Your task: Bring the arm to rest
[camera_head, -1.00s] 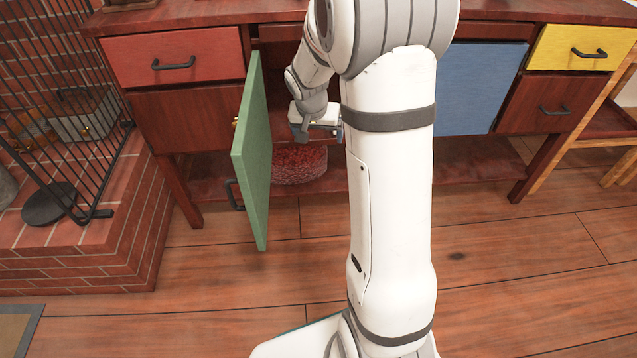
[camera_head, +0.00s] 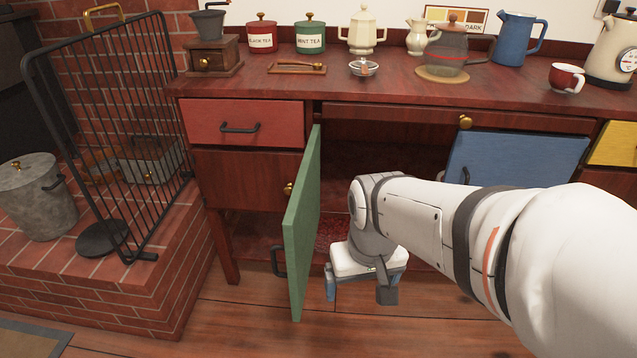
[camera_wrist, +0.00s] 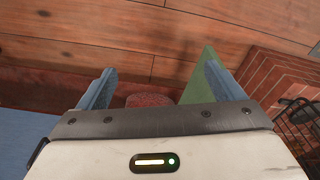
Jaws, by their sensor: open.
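My gripper (camera_head: 358,288) is low in front of the wooden cabinet, just right of the open green door (camera_head: 302,228). Its jaws are apart and nothing is held between them. In the wrist view the two blue fingers of my gripper (camera_wrist: 155,88) stand wide apart. Beyond them lie the floor, a round red thing (camera_wrist: 148,100) and the green door (camera_wrist: 200,78). In the head view the red thing (camera_head: 333,232) is mostly hidden behind the green door and my arm. My arm reaches in from the right and hides part of the cabinet front.
A blue panel (camera_head: 515,160) slants at the cabinet's right. Canisters, pots, a blue jug (camera_head: 515,38) and a red cup (camera_head: 566,78) stand on the top. A brick hearth (camera_head: 110,270) with a black fire screen (camera_head: 115,130) is at left. The floor (camera_head: 240,325) in front is clear.

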